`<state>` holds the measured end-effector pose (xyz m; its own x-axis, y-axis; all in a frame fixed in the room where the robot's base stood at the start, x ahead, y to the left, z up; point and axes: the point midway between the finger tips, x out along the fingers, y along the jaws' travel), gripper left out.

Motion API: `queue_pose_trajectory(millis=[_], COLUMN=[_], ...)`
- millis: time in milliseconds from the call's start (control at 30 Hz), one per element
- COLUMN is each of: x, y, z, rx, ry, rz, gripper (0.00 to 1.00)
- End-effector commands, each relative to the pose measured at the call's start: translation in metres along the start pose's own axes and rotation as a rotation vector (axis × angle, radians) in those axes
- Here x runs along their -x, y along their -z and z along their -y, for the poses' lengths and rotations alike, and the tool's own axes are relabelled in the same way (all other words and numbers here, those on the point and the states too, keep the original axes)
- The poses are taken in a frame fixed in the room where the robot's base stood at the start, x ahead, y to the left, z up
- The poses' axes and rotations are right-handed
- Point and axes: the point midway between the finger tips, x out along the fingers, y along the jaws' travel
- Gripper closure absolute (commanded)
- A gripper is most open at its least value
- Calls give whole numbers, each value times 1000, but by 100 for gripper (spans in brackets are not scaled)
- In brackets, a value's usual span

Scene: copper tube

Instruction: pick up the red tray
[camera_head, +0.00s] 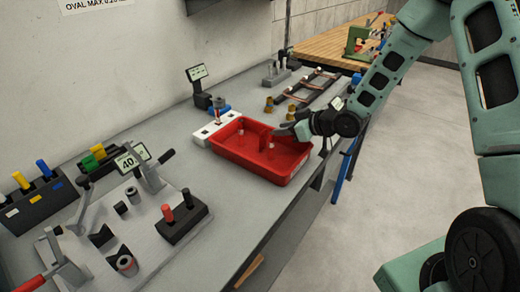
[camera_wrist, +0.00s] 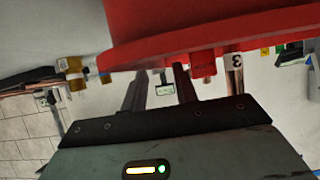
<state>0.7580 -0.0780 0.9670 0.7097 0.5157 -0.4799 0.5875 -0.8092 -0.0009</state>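The red tray (camera_head: 240,163) is a shallow rectangular bin on the grey bench, with a few small pieces inside. My gripper (camera_head: 283,131) is at the tray's right rear rim, with its fingers pointing left over that edge. In the wrist view the tray (camera_wrist: 210,25) fills the top, very close. The two dark fingers of my gripper (camera_wrist: 160,82) stand apart with a gap between them. The tray hides their tips, so I cannot tell whether they touch the rim.
A white block (camera_head: 208,130) stands against the tray's left side. A small sign stand (camera_head: 198,85) is behind it. Brass fittings (camera_head: 291,110) and a rack of copper tubes (camera_head: 308,90) lie beyond my gripper. A clamp fixture (camera_head: 135,210) fills the near left bench.

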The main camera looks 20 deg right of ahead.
Motion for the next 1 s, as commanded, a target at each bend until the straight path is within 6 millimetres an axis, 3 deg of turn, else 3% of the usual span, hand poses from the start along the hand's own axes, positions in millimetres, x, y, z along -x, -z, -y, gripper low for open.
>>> queue_pose_trajectory(millis=[200,433,467,567,1000], x=[-24,-26,-25,-25,-22], y=[1,0,0,0,7], z=[0,-1,-1,-1,-1], rx=[0,1,1,1,3], ry=[1,0,0,0,-1], rz=[0,-1,-1,-1,-4], gripper=[71,71,74,100,100])
